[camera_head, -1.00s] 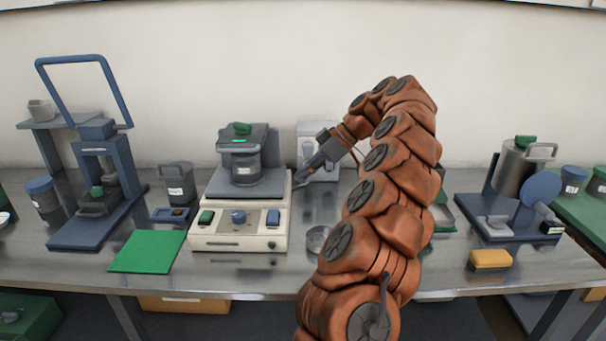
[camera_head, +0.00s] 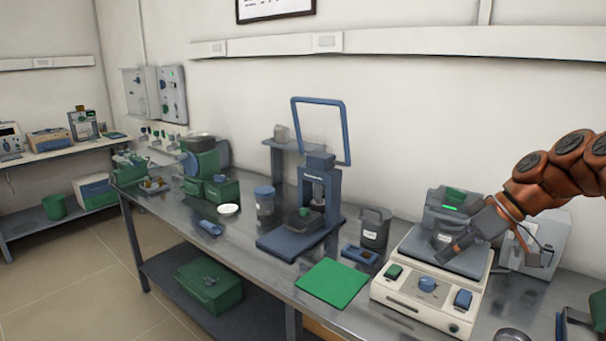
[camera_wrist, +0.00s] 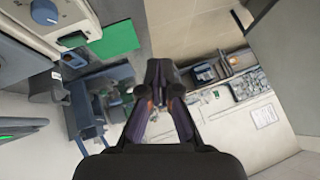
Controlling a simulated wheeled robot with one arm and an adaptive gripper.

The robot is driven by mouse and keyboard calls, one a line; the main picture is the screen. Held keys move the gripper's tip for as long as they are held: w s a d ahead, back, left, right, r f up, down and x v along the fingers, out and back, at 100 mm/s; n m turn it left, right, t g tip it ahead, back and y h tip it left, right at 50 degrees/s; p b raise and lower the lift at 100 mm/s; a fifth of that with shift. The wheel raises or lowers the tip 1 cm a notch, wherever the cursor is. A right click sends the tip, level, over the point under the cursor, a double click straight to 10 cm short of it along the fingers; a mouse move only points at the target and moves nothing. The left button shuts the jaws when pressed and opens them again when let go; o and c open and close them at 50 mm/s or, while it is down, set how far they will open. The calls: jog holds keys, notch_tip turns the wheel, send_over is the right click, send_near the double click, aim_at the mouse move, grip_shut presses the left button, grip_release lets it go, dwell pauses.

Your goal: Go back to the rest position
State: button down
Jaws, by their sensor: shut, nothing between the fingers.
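My gripper (camera_head: 452,250) is at the right of the head view, at the end of my orange arm. It appears in front of the cream machine (camera_head: 428,294) with the dark top unit and green display. Whether it touches the machine cannot be told. In the wrist view my gripper (camera_wrist: 160,78) points away from the camera, its fingers together with nothing between them. The cream machine (camera_wrist: 88,18) shows at the top left of the wrist view.
A green mat (camera_head: 332,284) lies on the steel bench left of the machine. A blue press (camera_head: 302,222) with a raised frame stands behind it. A dark canister (camera_head: 375,228) and a grey box (camera_head: 540,245) stand nearby. Open floor (camera_head: 100,285) shows at the left.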

jog(key=s+a+m+g+h+p, duration=0.3)
jog(key=s+a, duration=1)
jog(key=s+d+f+m+h+p, duration=0.1)
jog(key=s+f+m+h, duration=0.1)
jog(key=s, duration=0.7)
jog(key=s+d+f+m+h+p, duration=0.1)
jog(key=s+f+m+h+p, duration=0.1)
jog(key=s+f+m, duration=0.2)
jog(key=s+f, duration=0.3)
jog(key=s, duration=0.2)
jog(key=shift+s+d+g+h, duration=0.2)
jog(key=shift+s+g+h, duration=0.1)
jog(key=shift+g, duration=0.1)
jog(key=c, duration=1.9)
grip_release()
